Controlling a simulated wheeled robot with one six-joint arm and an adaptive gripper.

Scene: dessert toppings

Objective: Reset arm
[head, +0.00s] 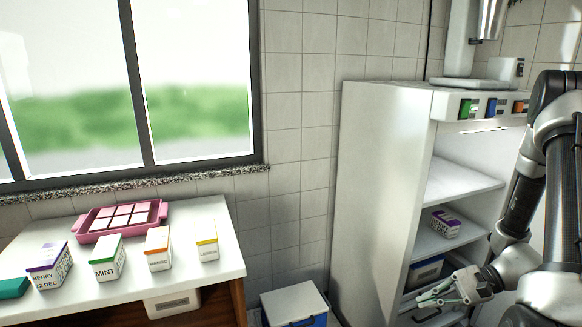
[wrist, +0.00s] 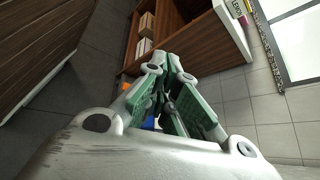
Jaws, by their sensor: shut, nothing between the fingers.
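My gripper (head: 440,292) is at the lower right of the head view, in front of the open white cabinet (head: 382,190). It has grey links and green finger pads. In the wrist view the fingers (wrist: 168,62) come together at the tips with nothing between them. My arm is bent at the right edge of the head view, and its base is out of frame.
A white counter (head: 221,277) at left holds a pink tray (head: 97,236), a berry box (head: 50,267), a mint box (head: 107,258), an orange-topped box (head: 158,249), a lemon box (head: 207,243) and a teal item (head: 13,288). A purple-topped box (head: 443,223) sits on a cabinet shelf. A blue-and-white cooler (head: 294,304) stands between.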

